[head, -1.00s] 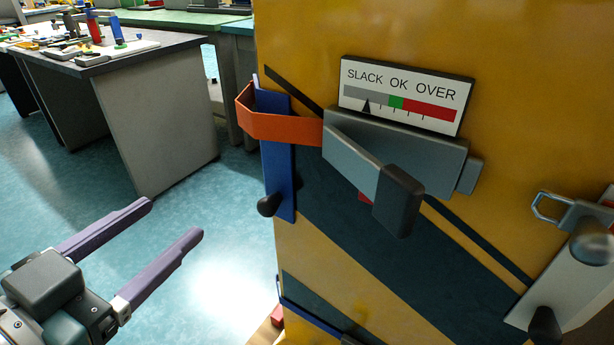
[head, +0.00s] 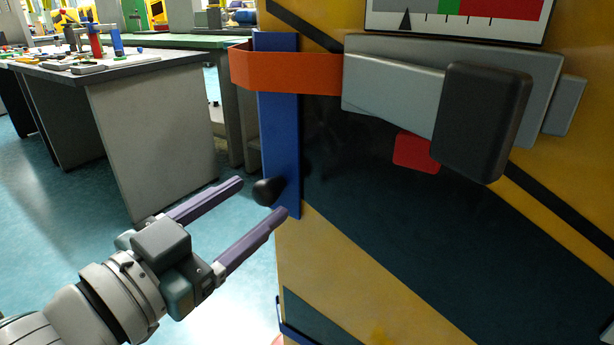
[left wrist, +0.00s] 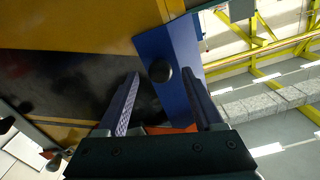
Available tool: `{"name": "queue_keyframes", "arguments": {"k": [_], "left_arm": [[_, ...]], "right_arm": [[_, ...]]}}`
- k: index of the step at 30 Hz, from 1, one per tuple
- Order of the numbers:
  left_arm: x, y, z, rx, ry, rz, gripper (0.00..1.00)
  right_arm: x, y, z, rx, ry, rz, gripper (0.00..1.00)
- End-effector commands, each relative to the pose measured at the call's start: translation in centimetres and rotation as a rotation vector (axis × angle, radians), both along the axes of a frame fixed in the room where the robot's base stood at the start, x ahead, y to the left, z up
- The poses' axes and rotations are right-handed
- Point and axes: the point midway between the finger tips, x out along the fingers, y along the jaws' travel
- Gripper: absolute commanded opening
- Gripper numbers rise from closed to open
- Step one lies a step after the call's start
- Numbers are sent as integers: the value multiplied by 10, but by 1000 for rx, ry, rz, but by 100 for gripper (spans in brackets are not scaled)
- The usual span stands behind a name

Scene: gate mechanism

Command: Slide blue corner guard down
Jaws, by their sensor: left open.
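The blue corner guard (head: 279,140) stands upright on the left edge of the yellow machine, with a black knob (head: 268,191) low on it. An orange strap (head: 290,73) wraps across its upper part and runs to a grey tensioner (head: 400,95) with a black-ended lever (head: 482,120). My left gripper (head: 256,198) is open and empty, its fingertips close to the knob. In the left wrist view the knob (left wrist: 160,71) shows between the two fingers (left wrist: 170,95), beyond or near the tips, with the blue guard (left wrist: 180,70) behind it. I cannot tell whether the fingers touch it. My right gripper is not in view.
A gauge plate (head: 455,18) is above the tensioner, its pointer at the left, grey part. A red piece (head: 415,152) shows below the lever. A workbench (head: 150,120) with small parts stands at the left. The floor between bench and machine is open.

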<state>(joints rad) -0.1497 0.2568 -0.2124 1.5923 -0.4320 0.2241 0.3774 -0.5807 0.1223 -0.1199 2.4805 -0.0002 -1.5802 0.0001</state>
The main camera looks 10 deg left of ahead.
Motion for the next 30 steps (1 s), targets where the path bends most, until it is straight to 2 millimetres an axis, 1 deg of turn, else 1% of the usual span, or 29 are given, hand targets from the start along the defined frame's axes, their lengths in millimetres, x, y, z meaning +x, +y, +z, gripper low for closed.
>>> {"name": "queue_keyframes", "arguments": {"k": [1,3,12,14,30], "left_arm": [[5,-2,-1,0,0,1,69],[10,-3,0,0,-1,1,69],[12,-4,0,-1,1,0,69],[12,-4,0,-1,1,0,63],[12,-4,0,-1,1,0,2]], "right_arm": [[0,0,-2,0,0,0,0],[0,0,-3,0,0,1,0],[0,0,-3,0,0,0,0],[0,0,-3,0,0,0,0],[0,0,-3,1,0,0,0]]}}
